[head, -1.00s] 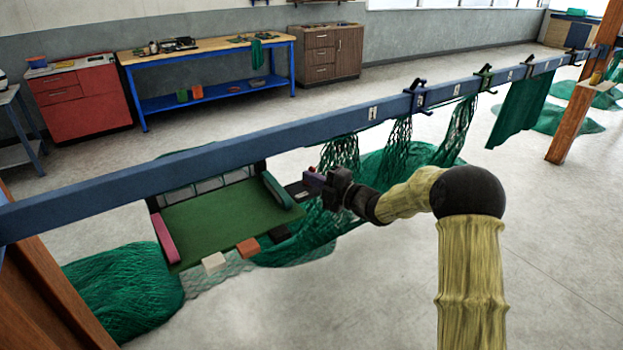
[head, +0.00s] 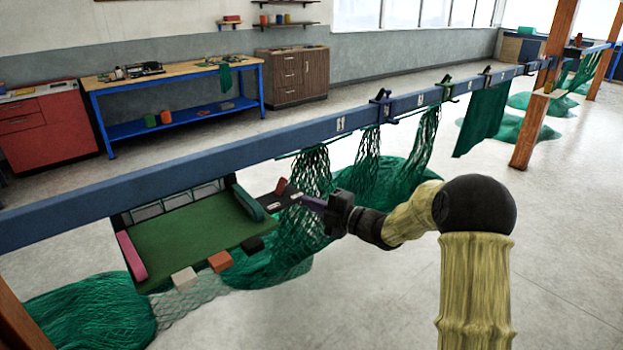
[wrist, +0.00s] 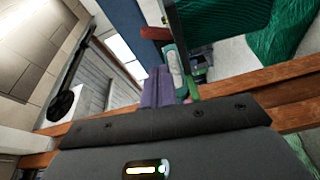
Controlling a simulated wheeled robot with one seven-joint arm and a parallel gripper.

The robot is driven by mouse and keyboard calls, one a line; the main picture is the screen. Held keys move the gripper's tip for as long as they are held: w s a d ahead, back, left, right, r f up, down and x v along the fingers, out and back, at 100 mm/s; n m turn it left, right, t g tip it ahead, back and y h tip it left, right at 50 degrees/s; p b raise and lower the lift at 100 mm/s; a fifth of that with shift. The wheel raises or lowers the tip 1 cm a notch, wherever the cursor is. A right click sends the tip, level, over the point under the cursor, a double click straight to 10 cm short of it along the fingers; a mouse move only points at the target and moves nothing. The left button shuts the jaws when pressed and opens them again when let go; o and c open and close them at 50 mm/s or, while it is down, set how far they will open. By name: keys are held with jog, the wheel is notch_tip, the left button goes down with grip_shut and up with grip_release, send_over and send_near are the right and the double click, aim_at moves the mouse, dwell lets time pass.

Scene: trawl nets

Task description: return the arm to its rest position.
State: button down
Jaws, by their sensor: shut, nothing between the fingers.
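My arm, in a yellow sleeve with a black elbow, reaches left from the right side of the head view. My gripper (head: 308,203) is at its end, in front of the hanging green netting (head: 310,180) and to the right of the green board. Its purple fingers (wrist: 158,87) are together in the wrist view, with nothing seen between them. Whether the fingers touch the netting, I cannot tell.
The green board (head: 185,235) carries pink and teal pieces, with white, orange and black blocks along its front edge. A blue rail (head: 240,152) runs above it. Net heaps (head: 85,310) lie below. The floor (head: 560,240) at right is clear.

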jog(key=s+d+m+h+p, duration=0.5)
jog(key=s+d+m+h, duration=0.65)
jog(key=m, duration=0.55)
jog(key=s+d+m+g+h+p, duration=0.1)
jog(key=s+m+g, duration=0.1)
jog(key=s, duration=0.4)
jog(key=s+d+f+m+g+h+p, duration=0.1)
jog(key=s+d+m+g, duration=0.1)
jog(key=s+m, duration=0.3)
jog(key=s+d+f+m+g+h, duration=0.1)
jog(key=s+m+g+h, duration=0.1)
jog(key=s, duration=0.7)
jog(key=shift+s+d+f+m+g+p, duration=0.25)
jog(key=shift+d+m+g+p, duration=0.2)
jog(key=shift+m, duration=0.55)
jog(key=shift+a, duration=0.1)
jog(key=shift+w+a, duration=0.1)
